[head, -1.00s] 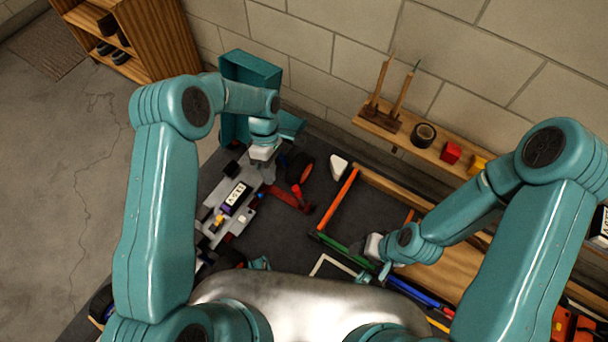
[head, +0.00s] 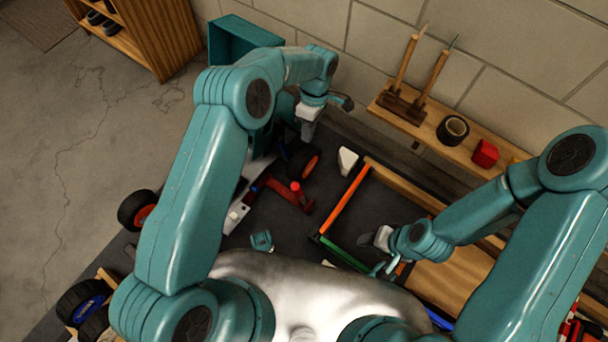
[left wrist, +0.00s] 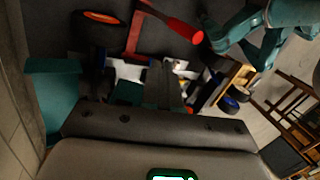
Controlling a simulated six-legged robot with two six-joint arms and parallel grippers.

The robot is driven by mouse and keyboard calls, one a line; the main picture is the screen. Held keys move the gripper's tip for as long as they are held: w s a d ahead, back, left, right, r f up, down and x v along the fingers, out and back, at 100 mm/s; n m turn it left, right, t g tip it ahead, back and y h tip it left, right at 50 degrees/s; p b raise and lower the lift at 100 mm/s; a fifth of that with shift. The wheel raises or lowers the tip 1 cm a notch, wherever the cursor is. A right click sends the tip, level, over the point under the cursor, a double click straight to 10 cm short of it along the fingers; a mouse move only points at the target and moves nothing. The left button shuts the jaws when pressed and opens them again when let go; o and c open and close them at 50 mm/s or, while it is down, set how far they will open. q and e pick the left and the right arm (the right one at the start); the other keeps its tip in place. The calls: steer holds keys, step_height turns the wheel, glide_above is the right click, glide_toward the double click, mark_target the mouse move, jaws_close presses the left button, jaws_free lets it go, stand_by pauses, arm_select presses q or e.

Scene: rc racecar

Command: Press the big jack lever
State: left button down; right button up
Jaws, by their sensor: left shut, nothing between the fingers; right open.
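The red jack (head: 292,197) lies on the dark floor mat near the middle of the head view. Its lever has a bright red tip (head: 296,187). In the left wrist view the red jack frame (left wrist: 133,38) and the red lever grip (left wrist: 183,28) show beyond my fingers. My left gripper (head: 307,133) is shut and empty, above and behind the jack and apart from the lever. Its fingers (left wrist: 166,68) also show in the left wrist view. My right gripper (head: 371,252) is open and empty, near the green bar. The car (head: 236,217) is mostly hidden behind my left arm.
An orange-rimmed wheel (head: 304,163) and a white wedge (head: 347,160) are near my left gripper. Orange (head: 345,200) and green (head: 345,253) bars edge a frame at right. A wall shelf (head: 432,117) holds a tape roll and a red cube. A teal box (head: 240,42) stands behind.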

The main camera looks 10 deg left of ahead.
arm_select(q)
steer(key=shift+s+d+f+b, duration=0.2)
steer(key=shift+d+f+b, duration=0.15)
steer(key=shift+f, duration=0.2)
steer(key=shift+s+d+f+b, duration=0.2)
steer(key=shift+d+f+b, duration=0.15)
steer(key=shift+f, duration=0.15)
arm_select(e)
step_height(320, 180, down, 2)
steer(key=shift+f, duration=0.15)
steer(key=shift+s, duration=0.1)
arm_select(q)
steer(key=s+a+f+b, duration=0.1)
steer(key=s+f+b, duration=0.3)
steer(key=f, duration=0.6)
steer(key=s, duration=0.2)
steer(key=shift+s+a+f, duration=0.15)
steer(key=shift+s, duration=0.25)
arm_select(e)
steer(key=f, duration=0.2)
steer(key=d+f, duration=0.1)
steer(key=shift+w+f, duration=0.3)
steer(key=shift+f, duration=0.05)
arm_select(q)
steer(key=shift+a, duration=0.1)
